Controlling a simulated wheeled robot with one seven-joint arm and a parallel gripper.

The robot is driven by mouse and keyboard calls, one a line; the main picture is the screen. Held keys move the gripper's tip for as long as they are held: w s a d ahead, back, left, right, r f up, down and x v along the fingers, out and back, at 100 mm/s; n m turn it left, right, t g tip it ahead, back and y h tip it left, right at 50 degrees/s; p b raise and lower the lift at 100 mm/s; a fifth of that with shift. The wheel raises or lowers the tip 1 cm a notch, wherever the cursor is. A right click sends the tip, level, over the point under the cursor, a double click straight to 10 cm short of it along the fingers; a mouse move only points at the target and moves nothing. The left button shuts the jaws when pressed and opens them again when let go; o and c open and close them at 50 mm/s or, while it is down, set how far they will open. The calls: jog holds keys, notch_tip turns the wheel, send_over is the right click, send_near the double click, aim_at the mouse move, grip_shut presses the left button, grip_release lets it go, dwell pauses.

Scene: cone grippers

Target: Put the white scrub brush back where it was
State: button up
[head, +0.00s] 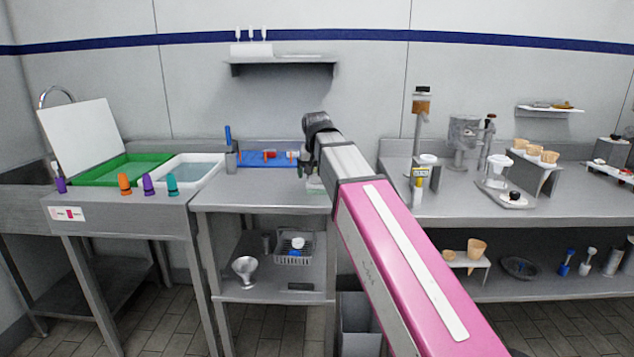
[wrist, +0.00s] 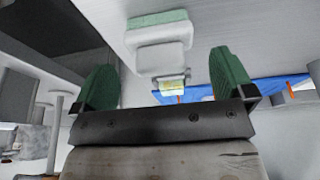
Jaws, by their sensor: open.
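My gripper (head: 311,165) is at the end of the pink arm, above the middle steel table (head: 255,196). A white block-shaped thing with a pale green layer (wrist: 160,38) lies beyond the fingertips. A pale thing (head: 316,186) shows on the table just below my gripper in the head view, partly hidden by the arm. I cannot tell whether it is the white scrub brush. A white brush-like thing (head: 587,262) stands on the right lower shelf.
A blue tray (head: 254,158) with red and orange items lies at the table's back. A grey cup (head: 231,160) stands left of it. The table's front left is clear.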

jog(key=v, duration=0.7)
jog(key=shift+f, duration=0.1)
dwell(1.0)
